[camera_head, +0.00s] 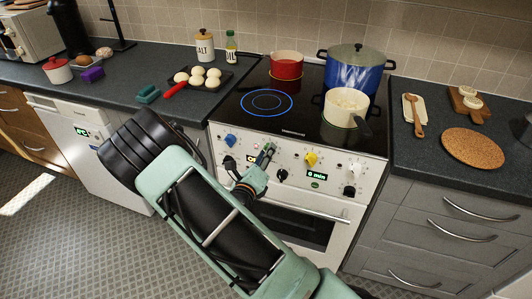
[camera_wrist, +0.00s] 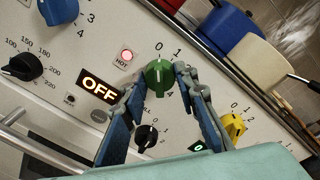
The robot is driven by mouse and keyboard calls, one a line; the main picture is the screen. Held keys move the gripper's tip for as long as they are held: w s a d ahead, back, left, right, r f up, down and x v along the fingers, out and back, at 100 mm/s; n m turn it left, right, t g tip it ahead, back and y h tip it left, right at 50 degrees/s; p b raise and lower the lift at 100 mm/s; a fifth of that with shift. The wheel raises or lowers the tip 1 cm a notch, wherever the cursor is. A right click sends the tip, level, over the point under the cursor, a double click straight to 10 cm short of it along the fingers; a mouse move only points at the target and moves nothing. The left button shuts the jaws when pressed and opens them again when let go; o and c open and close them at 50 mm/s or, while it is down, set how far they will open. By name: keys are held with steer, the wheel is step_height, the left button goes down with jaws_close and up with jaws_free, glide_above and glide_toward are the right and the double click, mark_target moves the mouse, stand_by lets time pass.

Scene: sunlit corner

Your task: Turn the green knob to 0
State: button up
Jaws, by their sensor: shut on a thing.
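The green knob (camera_wrist: 158,75) is on the white front panel of the stove, with 0 printed above it and 1 to its upper right in the wrist view. My gripper (camera_wrist: 161,84) is closed around it, one blue-grey finger on each side. The fingers hide part of its scale, and I cannot tell exactly which mark the knob points to. In the head view the green knob (camera_head: 270,147) shows small at the tip of my gripper (camera_head: 264,155), partly hidden.
Near my fingers are a black knob (camera_wrist: 146,136), a yellow knob (camera_wrist: 234,125), a blue knob (camera_wrist: 62,10) and a lit OFF display (camera_wrist: 98,91). On the cooktop stand a red pot (camera_head: 287,66), a blue pot (camera_head: 354,73) and a cream pot (camera_head: 346,107).

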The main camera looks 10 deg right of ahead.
steer(key=shift+f, duration=0.1)
steer(key=o, duration=1.2)
steer(key=shift+c, duration=0.2)
steer(key=v, duration=1.2)
